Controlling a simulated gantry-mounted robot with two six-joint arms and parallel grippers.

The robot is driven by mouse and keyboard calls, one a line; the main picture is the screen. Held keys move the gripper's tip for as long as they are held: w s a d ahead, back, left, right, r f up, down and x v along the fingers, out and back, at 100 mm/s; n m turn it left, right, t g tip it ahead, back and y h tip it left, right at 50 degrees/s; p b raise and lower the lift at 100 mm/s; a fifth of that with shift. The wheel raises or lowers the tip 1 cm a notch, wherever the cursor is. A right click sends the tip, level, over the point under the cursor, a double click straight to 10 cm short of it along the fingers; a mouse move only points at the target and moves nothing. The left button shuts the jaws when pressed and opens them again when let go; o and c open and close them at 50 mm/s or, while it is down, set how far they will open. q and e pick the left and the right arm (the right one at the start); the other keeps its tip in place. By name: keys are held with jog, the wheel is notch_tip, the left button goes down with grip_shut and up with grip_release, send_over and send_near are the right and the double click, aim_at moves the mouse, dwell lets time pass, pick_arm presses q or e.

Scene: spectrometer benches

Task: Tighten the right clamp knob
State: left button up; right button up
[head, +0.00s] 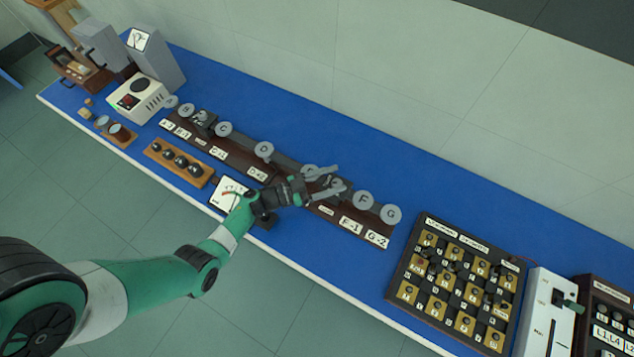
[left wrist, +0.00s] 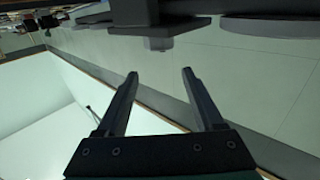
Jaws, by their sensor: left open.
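My left gripper (head: 339,180) is open over the right half of a long dark rail (head: 285,162) with round grey discs on it. Its two fingers point right and sit around a small dark part, partly hidden, among the discs. In the left wrist view the open fingers (left wrist: 158,80) are apart with nothing between them. A small grey knob (left wrist: 158,44) under a dark block lies just beyond the fingertips, lined up with the gap. I cannot tell for sure that it is the right clamp knob. My right gripper is not in view.
The blue bench (head: 340,285) also carries a wooden block with black knobs (head: 152,151), a white meter (head: 229,193) beside my left wrist, a dark panel of dials (head: 408,271) at right and a white switch box (head: 539,318). Behind the rail the bench is clear.

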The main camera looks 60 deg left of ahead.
pick_arm(q)
jog(key=s+d+r+p, duration=0.6)
jog(key=s+r, duration=0.3)
jog(key=s, duration=0.2)
jog(key=shift+s+d+p, duration=0.2)
jog(key=shift+d+p, duration=0.1)
jog(key=shift+d, duration=0.35)
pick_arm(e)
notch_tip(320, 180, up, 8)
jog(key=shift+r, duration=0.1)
